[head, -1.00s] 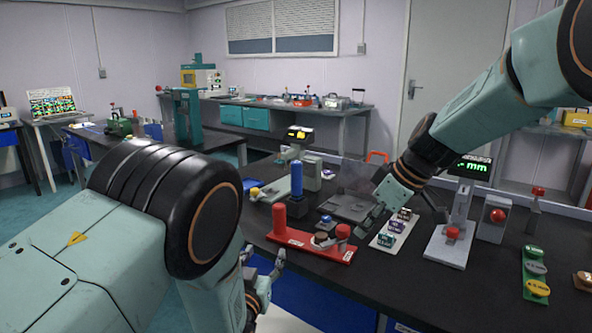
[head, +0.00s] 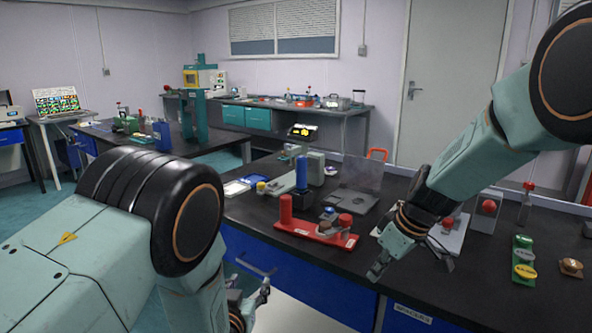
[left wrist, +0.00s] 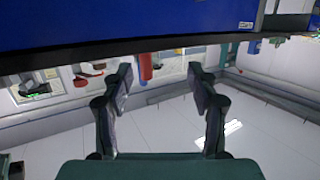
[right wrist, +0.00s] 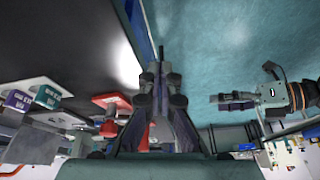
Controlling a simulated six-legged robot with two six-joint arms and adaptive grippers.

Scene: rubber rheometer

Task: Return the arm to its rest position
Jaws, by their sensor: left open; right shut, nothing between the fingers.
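My right gripper (head: 376,276) is shut and empty, pointing down over the front edge of the black bench (head: 345,262) in the head view. Its fingertips meet in the right wrist view (right wrist: 160,78). My left gripper (head: 262,285) hangs low in front of the blue drawers, left of the right gripper. It is open with nothing between its fingers in the left wrist view (left wrist: 160,82). My left arm also shows at the right of the right wrist view.
Green and yellow tagged pieces (head: 523,257) lie to the right. Blue drawers (head: 310,275) are below the bench. My right forearm hides part of a white-based gauge.

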